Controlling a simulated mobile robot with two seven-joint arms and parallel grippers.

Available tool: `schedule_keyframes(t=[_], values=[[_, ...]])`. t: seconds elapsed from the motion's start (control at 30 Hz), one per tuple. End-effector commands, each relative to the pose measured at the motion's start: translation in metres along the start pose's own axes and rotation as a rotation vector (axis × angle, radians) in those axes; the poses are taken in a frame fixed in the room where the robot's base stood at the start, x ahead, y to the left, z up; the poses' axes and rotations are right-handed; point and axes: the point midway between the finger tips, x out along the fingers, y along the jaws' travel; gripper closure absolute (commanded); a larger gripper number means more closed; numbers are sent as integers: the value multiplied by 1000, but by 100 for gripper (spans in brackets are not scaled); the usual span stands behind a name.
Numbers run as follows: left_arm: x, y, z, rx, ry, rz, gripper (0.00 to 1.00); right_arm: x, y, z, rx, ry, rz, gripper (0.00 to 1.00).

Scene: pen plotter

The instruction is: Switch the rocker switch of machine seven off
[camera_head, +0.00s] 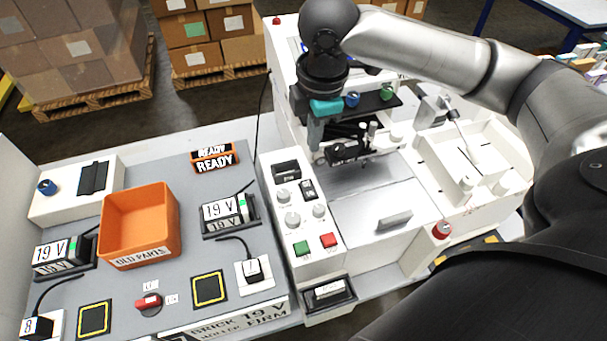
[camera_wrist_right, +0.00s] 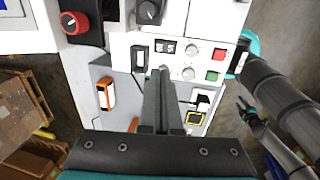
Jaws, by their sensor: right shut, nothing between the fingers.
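A black rocker switch with white marks (camera_head: 308,188) sits on the white control panel (camera_head: 317,262) of the pen plotter; it also shows in the wrist view (camera_wrist_right: 165,47). Which way it is tipped is too small to tell. My right gripper (camera_head: 315,142) is shut and empty, pointing down above the plotter, behind the panel in the head view. In the wrist view its fingers (camera_wrist_right: 162,76) cover part of the panel beside the switch. My left gripper (camera_wrist_right: 246,113) shows small at the right of the wrist view; its jaws are unclear.
Knobs (camera_head: 292,220), a green button (camera_head: 302,249) and a red button (camera_head: 329,240) crowd the panel. On the bench left of it are an orange OLD PARTS bin (camera_head: 138,220), a READY sign (camera_head: 214,160) and a red switch (camera_head: 148,302). A red stop knob (camera_head: 442,229) stands right.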

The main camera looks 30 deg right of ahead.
Motion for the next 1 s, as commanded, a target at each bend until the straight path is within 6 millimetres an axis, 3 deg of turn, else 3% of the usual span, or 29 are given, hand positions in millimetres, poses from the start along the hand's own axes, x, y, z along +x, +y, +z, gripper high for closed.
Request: schedule_keyframes(t=[0.27,0.7,1.0], values=[[2,4,1,1,-2,6,50,12,0,0,0,-1,-2,100],[14,-2,-2,3,3,-2,50,100,-1,-1,1,0,-4,100],[17,-2,-2,3,5,-3,50,137,0,-1,0,0,-1,100]])
